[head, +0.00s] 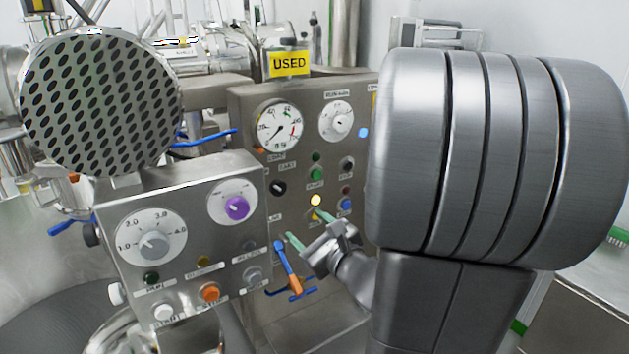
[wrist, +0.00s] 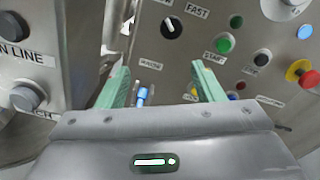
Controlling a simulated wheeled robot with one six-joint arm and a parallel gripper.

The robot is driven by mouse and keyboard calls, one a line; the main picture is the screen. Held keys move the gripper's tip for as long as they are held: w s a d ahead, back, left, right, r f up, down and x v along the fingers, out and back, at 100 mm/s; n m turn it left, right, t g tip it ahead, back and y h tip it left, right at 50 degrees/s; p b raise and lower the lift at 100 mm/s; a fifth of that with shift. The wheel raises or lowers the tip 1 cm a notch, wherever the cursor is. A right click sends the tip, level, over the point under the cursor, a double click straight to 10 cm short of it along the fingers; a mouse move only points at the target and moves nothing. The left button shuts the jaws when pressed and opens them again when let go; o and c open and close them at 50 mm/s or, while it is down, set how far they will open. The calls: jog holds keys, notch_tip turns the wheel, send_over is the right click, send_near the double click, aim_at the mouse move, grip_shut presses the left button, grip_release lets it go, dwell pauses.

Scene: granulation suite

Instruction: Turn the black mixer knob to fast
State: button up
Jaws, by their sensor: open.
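The black mixer knob (head: 278,187) is on the grey panel at the back, below the round gauge. In the wrist view the knob (wrist: 171,28) shows a short white pointer mark toward its upper left. The label "FAST" (wrist: 197,11) is at its upper right, and a second label (wrist: 150,64), too small to read, is at its lower left. My gripper (head: 308,227) is open and empty, below and to the right of the knob in the head view. In the wrist view its green fingers (wrist: 160,67) are apart, below the knob and not touching it.
A nearer control box (head: 185,215) with a purple knob stands at the left. A blue and orange lever (head: 287,265) is beside my gripper. A green button (wrist: 225,43) and a red-and-yellow button (wrist: 303,75) are to the knob's right.

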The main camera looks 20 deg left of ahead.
aim_at(280, 190)
jog(key=shift+m+t, duration=0.4)
jog(key=shift+m, duration=0.2)
jog(key=p+x, duration=0.1)
jog(key=x, duration=0.4)
jog(key=p+x, duration=0.1)
jog(key=x, duration=0.4)
jog(key=w+r+p+x, duration=0.1)
jog(key=x, duration=0.4)
jog(key=shift+w+d, duration=0.1)
jog(key=shift+w, duration=0.05)
jog(key=c, duration=1)
